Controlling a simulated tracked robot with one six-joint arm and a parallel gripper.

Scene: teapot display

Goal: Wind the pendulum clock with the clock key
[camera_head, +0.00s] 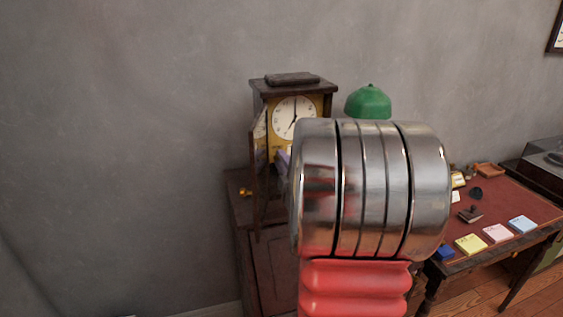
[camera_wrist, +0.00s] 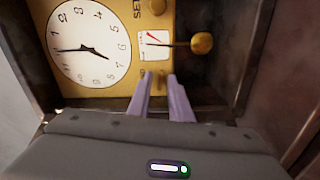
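The pendulum clock (camera_head: 294,115) stands upright on a dark wooden cabinet, with its glass door (camera_head: 260,150) swung open at the left. In the wrist view its white dial (camera_wrist: 88,45) appears turned sideways, and the round gold pendulum bob (camera_wrist: 201,43) is beside a small red-and-white gauge. My gripper (camera_wrist: 158,90) points into the clock case.
The dark cabinet (camera_head: 270,265) is against the grey wall. A green lamp (camera_head: 368,102) is right of the clock. A red-topped desk (camera_head: 505,208) with note pads and a stamp is at the right. My arm hides much of the middle.

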